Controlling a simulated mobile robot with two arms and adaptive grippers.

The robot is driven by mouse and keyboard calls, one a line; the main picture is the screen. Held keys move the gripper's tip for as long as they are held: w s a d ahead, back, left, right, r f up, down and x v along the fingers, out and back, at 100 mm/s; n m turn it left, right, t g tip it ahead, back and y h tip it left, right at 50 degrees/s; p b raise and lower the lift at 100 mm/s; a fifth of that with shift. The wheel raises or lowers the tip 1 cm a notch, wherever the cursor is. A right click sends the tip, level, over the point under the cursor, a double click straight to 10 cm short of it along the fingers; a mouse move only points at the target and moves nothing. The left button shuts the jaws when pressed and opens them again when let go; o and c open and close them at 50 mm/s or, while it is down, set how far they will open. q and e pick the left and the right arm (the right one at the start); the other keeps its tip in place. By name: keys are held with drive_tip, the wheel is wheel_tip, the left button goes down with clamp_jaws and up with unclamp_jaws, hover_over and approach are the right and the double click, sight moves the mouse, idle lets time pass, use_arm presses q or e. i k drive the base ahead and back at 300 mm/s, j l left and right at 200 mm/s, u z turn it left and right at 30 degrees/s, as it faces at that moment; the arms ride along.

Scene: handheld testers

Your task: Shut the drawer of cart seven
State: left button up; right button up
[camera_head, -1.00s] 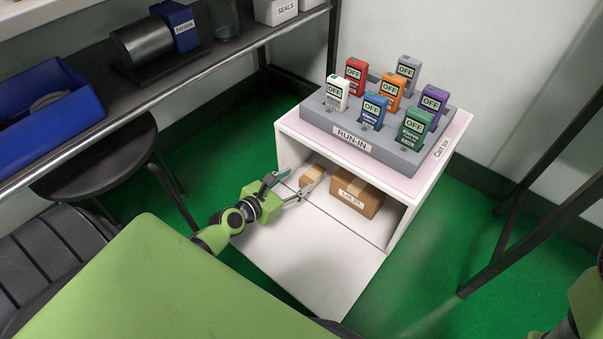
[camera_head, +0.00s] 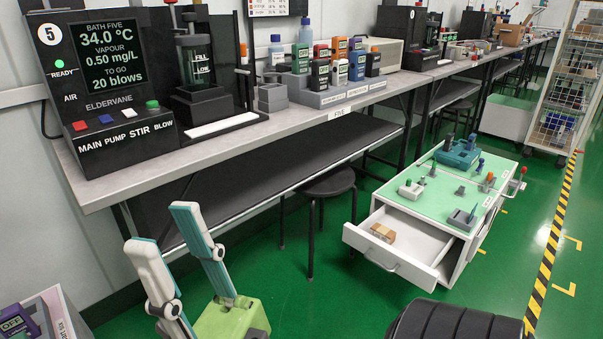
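A mint-topped white cart (camera_head: 458,200) stands on the green floor right of centre; I cannot read a number on it. Its drawer (camera_head: 386,263) is pulled well out toward the lower left, with a bar handle on the front. A small brown box (camera_head: 382,233) lies inside the drawer. My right gripper (camera_head: 162,228) is at the lower left with its two long fingers spread and nothing between them. It is well to the left of the drawer and not touching it. My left gripper is not in view.
A long bench (camera_head: 233,135) with a machine and several handheld testers runs along the wall. A black stool (camera_head: 328,183) stands between bench and cart. A white cart (camera_head: 70,315) with a purple tester is cut off at lower left. Green floor before the drawer is open.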

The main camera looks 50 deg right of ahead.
sight(417, 247)
drive_tip(key=i+z, duration=0.15)
drive_tip(key=z, duration=0.25)
drive_tip(key=i+z, duration=0.2)
drive_tip(key=z, duration=0.2)
